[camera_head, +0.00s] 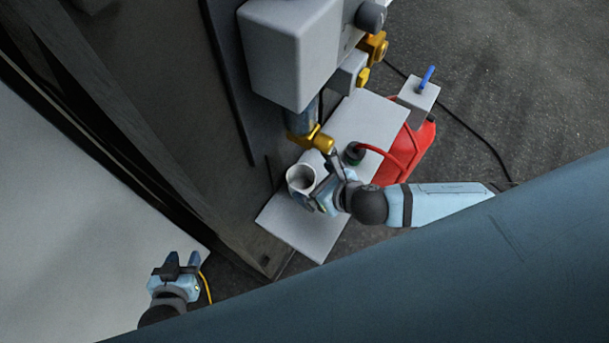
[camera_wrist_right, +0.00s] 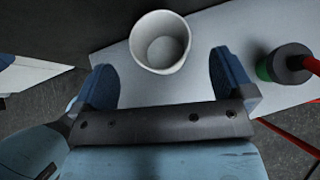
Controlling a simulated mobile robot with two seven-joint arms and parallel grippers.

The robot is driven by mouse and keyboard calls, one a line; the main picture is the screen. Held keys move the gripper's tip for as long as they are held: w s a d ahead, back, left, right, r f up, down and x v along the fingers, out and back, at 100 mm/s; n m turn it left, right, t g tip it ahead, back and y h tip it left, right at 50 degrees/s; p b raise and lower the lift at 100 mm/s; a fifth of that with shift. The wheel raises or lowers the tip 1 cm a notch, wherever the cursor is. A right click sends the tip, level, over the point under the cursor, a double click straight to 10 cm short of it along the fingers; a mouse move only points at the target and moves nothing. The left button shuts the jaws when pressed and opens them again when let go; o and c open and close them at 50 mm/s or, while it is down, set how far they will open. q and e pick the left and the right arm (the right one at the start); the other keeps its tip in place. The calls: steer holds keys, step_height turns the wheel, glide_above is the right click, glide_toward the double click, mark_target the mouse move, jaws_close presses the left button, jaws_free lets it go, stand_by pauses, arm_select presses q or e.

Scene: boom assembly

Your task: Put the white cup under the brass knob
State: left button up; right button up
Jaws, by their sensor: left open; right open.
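The white cup (camera_head: 301,178) stands upright and looks empty on a light grey shelf (camera_head: 297,232). It also shows in the right wrist view (camera_wrist_right: 160,41), just beyond and between my open fingertips. The brass knob (camera_head: 318,141) is on the brass fitting under the grey box, above and slightly right of the cup in the head view. My right gripper (camera_head: 312,196) is open beside the cup; it shows in the wrist view (camera_wrist_right: 170,75) with both blue fingers apart and nothing held. My left gripper (camera_head: 181,260) is open and empty at the lower left, far from the cup.
A grey box (camera_head: 290,50) hangs above the shelf. A red container (camera_head: 409,153) stands right of the shelf, with a red hose running to a black-and-green piece (camera_wrist_right: 285,65) on the shelf. A small grey box with a blue lever (camera_head: 426,78) stands behind. A dark wall is at left.

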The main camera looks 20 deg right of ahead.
steer(key=s+d+b, duration=0.1)
steer(key=s+d, duration=0.4)
steer(key=s, duration=0.5)
steer(key=shift+f, duration=0.15)
steer(key=w+a+r+m+p, duration=0.1)
steer(key=w+a+m, duration=0.15)
steer(key=m, duration=0.75)
steer(key=w+a+r+m+p, duration=0.15)
steer(key=a+m, duration=0.25)
steer(key=m, duration=0.5)
steer(key=d+f+m, duration=0.1)
steer(key=d+m, duration=0.1)
steer(key=m, duration=0.4)
steer(key=d+f+m+t+h+p, duration=0.1)
steer(key=d+m, duration=0.1)
steer(key=m, duration=0.4)
steer(key=d+f+m+p, duration=0.1)
steer(key=d+f+m, duration=0.1)
steer(key=m, duration=0.4)
steer(key=shift+w+d+m+t, duration=0.2)
steer(key=shift+m+t, duration=0.1)
steer(key=shift+m, duration=0.1)
steer(key=shift+d+f+m+h, duration=0.2)
steer(key=shift+m+h, duration=0.1)
steer(key=shift+s, duration=0.1)
